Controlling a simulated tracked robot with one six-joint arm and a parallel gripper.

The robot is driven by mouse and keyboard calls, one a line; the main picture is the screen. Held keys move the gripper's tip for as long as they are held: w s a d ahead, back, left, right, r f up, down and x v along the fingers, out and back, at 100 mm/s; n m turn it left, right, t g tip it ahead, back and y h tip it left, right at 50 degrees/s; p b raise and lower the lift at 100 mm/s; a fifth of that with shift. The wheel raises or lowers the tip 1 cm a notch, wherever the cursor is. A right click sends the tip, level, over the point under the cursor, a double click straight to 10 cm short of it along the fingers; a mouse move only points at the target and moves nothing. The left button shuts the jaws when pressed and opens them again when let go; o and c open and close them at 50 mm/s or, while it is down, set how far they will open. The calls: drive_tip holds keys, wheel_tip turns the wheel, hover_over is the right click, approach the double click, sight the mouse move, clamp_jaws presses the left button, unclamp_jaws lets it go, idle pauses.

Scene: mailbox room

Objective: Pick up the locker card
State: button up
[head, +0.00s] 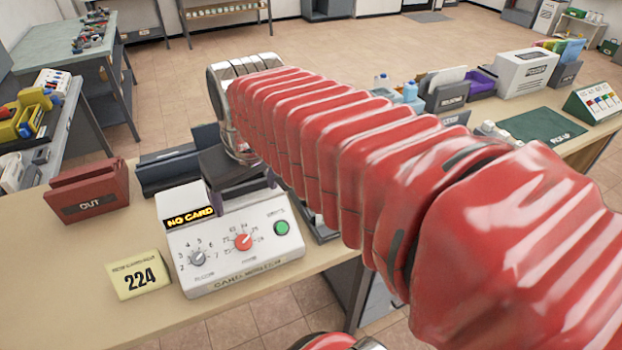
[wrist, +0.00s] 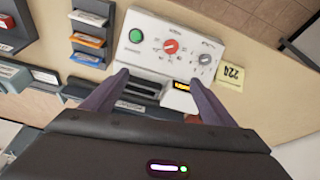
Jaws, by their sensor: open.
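A white card machine (head: 235,240) stands on the desk with a lit "NO CARD" display (head: 190,217), two dials and a green button. It also shows upside down in the wrist view (wrist: 150,25). A yellow "224" card or sign (head: 138,276) is on the desk left of the machine, also in the wrist view (wrist: 232,74). Small holders with a white, an orange (wrist: 88,41) and a blue piece lie beside the machine; I cannot tell which thing is the locker card. My gripper (wrist: 158,78) is open and empty above the machine's back edge, fingers apart.
A red "OUT" tray (head: 90,192) stands at the left of the desk. Dark trays (head: 170,168) lie behind the machine. My red arm hides the desk's middle. A green pick-up mat (head: 541,126) and bins are at the right.

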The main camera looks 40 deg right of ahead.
drive_tip(key=shift+o, duration=1.4)
drive_tip(key=w+d, duration=0.2)
drive_tip(key=d, duration=0.3)
drive_tip(key=w+d+m+g, duration=0.1)
drive_tip(key=w+d, duration=0.2)
drive_tip(key=d, duration=0.2)
drive_tip(key=shift+w+d+r+g, duration=0.25)
drive_tip(key=shift+w+d+g, duration=0.05)
drive_tip(key=w+d+f+m+g, duration=0.1)
drive_tip(key=w+d+f, duration=0.1)
drive_tip(key=d, duration=1.1)
drive_tip(key=shift+w+f, duration=0.2)
drive_tip(key=shift+w, duration=0.05)
wheel_tip(320, 180, down, 9)
drive_tip(key=w, duration=0.1)
drive_tip(key=shift+d+r, duration=0.2)
drive_tip(key=shift+w+d+f, duration=0.15)
drive_tip(key=shift+f, duration=1.15)
drive_tip(key=shift+w+d+f, duration=0.1)
drive_tip(key=shift+f, duration=1.15)
